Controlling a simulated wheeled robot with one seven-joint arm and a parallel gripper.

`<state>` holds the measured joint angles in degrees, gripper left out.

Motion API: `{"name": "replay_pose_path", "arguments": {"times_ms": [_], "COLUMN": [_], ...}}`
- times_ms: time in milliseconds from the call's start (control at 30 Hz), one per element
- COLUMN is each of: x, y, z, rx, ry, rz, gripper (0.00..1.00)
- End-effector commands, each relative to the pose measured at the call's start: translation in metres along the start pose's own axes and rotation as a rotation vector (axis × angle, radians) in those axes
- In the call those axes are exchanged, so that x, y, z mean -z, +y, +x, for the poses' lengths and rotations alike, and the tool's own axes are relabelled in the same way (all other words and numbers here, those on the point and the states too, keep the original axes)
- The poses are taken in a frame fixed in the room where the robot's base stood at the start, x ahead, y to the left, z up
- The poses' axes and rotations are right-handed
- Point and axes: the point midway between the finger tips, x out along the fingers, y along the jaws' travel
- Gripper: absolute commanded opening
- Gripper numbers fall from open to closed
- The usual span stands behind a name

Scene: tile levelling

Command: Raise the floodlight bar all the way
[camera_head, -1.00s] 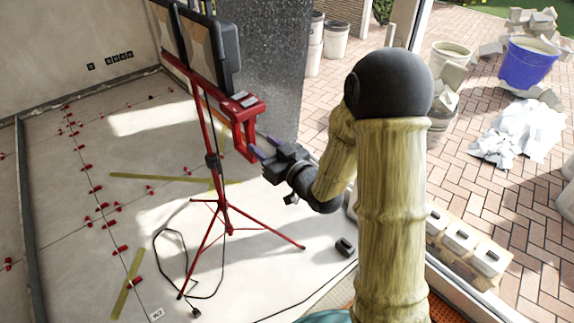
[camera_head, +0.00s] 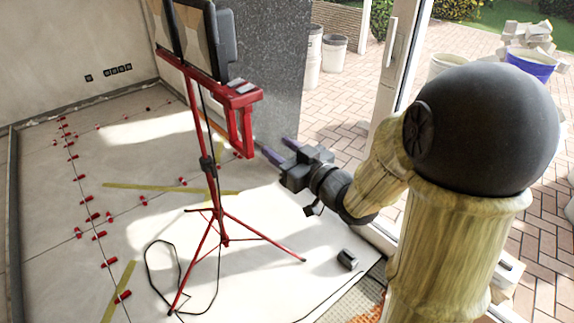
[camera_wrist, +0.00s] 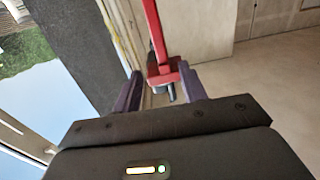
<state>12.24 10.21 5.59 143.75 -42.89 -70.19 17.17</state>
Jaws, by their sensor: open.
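The floodlight bar (camera_head: 178,66) is red and sits on top of a red tripod stand (camera_head: 213,190), with dark floodlights (camera_head: 222,42) mounted on it. A red handle (camera_head: 240,132) hangs down from the bar's right end. My gripper (camera_head: 280,149) is open and empty, just right of the handle and apart from it in the head view. In the wrist view, a red upright part with a block at its foot (camera_wrist: 163,72) shows between the two purple fingers (camera_wrist: 164,88), beyond them. The gap to it is hard to judge.
The tripod's legs spread over the pale floor, with a black cable (camera_head: 160,270) looping beside them. Red tile clips (camera_head: 88,200) and yellow strips (camera_head: 150,187) lie on the left. A dark speckled pillar (camera_head: 270,60) stands behind the handle. A small black object (camera_head: 347,259) lies on the floor.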

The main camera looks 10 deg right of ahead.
Motion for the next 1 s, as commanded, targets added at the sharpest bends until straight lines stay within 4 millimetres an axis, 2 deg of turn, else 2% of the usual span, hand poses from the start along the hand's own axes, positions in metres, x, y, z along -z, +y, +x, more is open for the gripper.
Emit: {"name": "replay_pose_path", "arguments": {"times_ms": [33, 500, 1000], "x": [-0.005, -0.004, -0.001], "y": [0.0, -0.001, -0.001], "z": [-0.002, -0.016, -0.018], "rx": [-0.001, -0.019, -0.028], "ry": [0.002, -0.003, -0.009], "rz": [-0.005, -0.011, -0.01], "gripper": [0.42, 0.42, 0.42]}}
